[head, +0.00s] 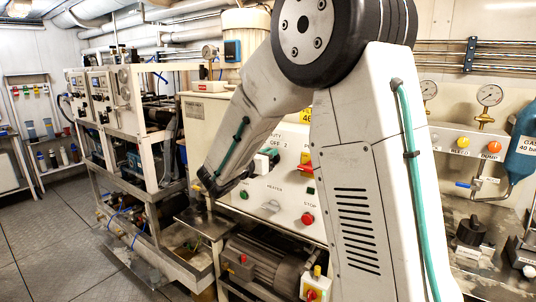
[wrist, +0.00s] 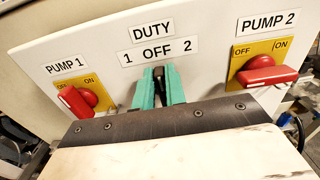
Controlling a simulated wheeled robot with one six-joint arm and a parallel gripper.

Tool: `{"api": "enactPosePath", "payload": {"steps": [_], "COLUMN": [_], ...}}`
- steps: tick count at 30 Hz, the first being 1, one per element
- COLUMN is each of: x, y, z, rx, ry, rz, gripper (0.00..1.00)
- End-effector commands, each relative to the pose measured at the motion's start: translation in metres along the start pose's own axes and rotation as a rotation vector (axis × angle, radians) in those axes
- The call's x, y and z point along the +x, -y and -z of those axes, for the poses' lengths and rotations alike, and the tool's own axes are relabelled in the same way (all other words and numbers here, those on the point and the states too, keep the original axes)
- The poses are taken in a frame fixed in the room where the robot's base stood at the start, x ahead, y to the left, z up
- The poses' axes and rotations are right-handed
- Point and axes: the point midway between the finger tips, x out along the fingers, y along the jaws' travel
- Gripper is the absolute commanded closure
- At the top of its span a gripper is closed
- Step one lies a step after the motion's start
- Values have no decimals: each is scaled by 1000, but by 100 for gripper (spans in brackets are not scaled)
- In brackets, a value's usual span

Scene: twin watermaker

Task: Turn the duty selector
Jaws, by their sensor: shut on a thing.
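The duty selector (wrist: 158,74) is a small dark knob on the white panel, below the DUTY label and the "1 OFF 2" marks. My gripper (wrist: 158,88) has green fingertips, one on each side of the knob, and is shut on it. What shows of the knob stands roughly upright, under OFF; its lower part is hidden between the fingers, so its exact angle is hard to tell. In the head view, my gripper (head: 267,156) reaches the control panel, and the selector is hidden behind it.
In the wrist view, a red PUMP 1 switch (wrist: 76,101) is left of the selector and a red PUMP 2 switch (wrist: 265,75) is right, both close. Below in the head view are a green button (head: 244,195), a red stop button (head: 308,219) and a motor (head: 258,265).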

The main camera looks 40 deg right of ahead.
Motion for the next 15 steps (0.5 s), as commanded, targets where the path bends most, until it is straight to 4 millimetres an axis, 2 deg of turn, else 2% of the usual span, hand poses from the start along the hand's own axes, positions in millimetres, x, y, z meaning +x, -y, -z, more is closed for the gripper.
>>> {"api": "enactPosePath", "payload": {"steps": [8,15], "x": [0,-1], "y": [-4,-10], "z": [0,2], "rx": [-134,-336], "ry": [-1,-1], "rz": [-1,-2], "gripper": [100,100]}}
